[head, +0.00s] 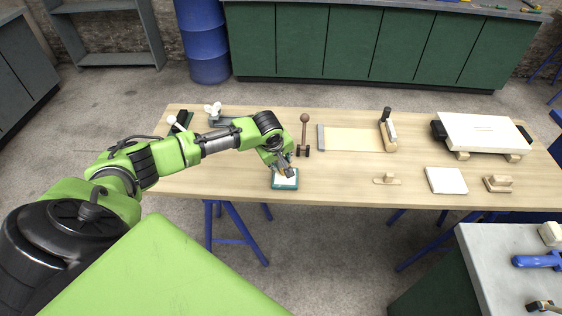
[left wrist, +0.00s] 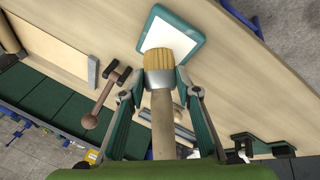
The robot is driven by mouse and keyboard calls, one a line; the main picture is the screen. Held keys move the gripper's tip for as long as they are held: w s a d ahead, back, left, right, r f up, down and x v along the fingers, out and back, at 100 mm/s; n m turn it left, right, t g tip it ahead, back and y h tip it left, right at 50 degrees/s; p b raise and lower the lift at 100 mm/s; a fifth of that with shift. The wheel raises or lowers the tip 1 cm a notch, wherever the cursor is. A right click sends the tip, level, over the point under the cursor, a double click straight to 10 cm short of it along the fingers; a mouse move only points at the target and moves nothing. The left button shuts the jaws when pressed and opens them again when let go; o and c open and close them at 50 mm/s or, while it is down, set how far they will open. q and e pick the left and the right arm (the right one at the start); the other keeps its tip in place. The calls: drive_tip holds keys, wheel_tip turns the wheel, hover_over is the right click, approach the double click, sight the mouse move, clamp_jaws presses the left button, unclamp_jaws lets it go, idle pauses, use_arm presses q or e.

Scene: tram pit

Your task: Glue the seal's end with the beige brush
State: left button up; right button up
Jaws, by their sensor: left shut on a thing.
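My left gripper (head: 283,165) is shut on the beige brush (left wrist: 162,120), with one finger on each side of its wooden handle, below the pale ferrule. The brush's tan bristles (left wrist: 173,50) point away from my wrist. They overlap the white surface of a teal-rimmed tray (left wrist: 201,40) in the left wrist view. In the head view the gripper is over this tray (head: 285,187) at the table's front edge. I cannot tell whether the bristles touch the white surface. I cannot make out the seal's end for certain. My right gripper is not in view.
A dark block (head: 183,121) and a grey fixture (head: 217,121) are at the table's left. A white pad (head: 446,180) lies further right.

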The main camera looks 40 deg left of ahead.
use_arm(q)
drive_tip(key=shift+f, duration=0.5)
idle(0.4)
drive_tip(key=shift+s+f, duration=0.1)
idle(1.9)
wheel_tip(320, 180, up, 7)
drive_tip(key=p, duration=0.8)
idle(0.5)
idle(0.3)
